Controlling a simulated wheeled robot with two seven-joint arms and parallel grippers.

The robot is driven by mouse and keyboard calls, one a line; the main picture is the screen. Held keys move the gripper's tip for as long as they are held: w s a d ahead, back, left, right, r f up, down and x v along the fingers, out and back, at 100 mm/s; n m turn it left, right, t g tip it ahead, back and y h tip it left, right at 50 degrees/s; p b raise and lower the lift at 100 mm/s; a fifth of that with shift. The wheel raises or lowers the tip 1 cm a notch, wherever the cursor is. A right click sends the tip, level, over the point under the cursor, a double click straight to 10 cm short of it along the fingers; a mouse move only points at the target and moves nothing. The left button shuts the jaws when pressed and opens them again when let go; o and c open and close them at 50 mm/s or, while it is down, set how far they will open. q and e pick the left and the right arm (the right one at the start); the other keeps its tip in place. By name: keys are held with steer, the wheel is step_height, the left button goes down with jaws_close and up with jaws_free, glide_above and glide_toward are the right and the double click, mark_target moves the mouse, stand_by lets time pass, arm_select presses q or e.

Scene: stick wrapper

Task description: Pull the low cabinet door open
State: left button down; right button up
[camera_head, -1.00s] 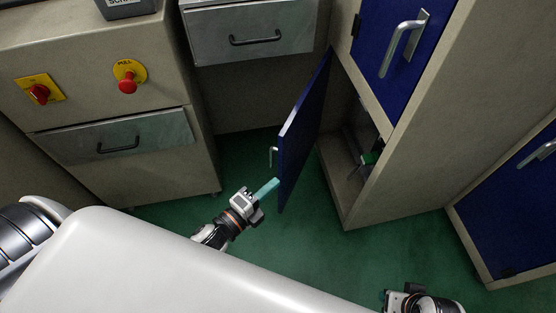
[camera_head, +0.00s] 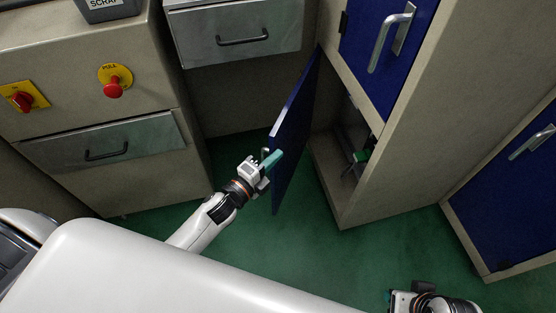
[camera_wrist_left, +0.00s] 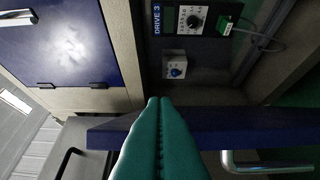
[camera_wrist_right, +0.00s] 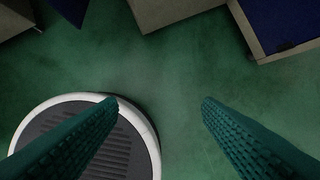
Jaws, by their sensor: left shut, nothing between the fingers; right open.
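The low cabinet door (camera_head: 296,132) is blue and stands swung well out from its cabinet (camera_head: 338,195), whose inside shows. Its metal handle (camera_head: 264,154) is on the left face; in the left wrist view the handle (camera_wrist_left: 262,162) lies right of the fingers. My left gripper (camera_head: 271,159) is shut and empty at the free edge of the door, its teal fingers (camera_wrist_left: 160,135) pressed together in front of that edge. I cannot tell whether they touch it. My right gripper (camera_wrist_right: 160,105) is open and empty over the floor; its wrist shows at the bottom right of the head view.
Inside the cabinet is a dark drive unit (camera_wrist_left: 205,18) with a dial. A blue upper door (camera_head: 388,50) is shut above. Grey drawers (camera_head: 240,32) and a panel with red knobs (camera_head: 113,88) stand left. Green floor (camera_head: 320,255) is clear in front.

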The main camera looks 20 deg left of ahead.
arm_select(q)
steer(key=w+a+m+g+h+b, duration=0.1)
steer(key=w+a+h+b, duration=0.1)
steer(key=a, duration=0.9)
steer(key=w+a+m+g+h+b, duration=0.1)
steer(key=w+a+m+h+b, duration=0.1)
steer(key=a, duration=0.9)
steer(key=shift+w+b, duration=0.55)
steer(key=shift+b, duration=0.7)
arm_select(e)
steer(key=w+a+r+t+y, duration=0.1)
steer(key=w+a+r+t, duration=0.1)
steer(key=w+r+t, duration=0.2)
steer(key=w+a+r+t+y, duration=0.1)
steer(key=w+a+r+t, duration=0.2)
steer(key=w+t, duration=0.3)
steer(key=w+r, duration=0.1)
steer(key=w, duration=0.2)
steer(key=shift+r+n+t+y, duration=0.15)
steer(key=shift+n+t+y, duration=0.15)
steer(key=shift+t+y, duration=0.1)
steer(key=shift+w, duration=0.1)
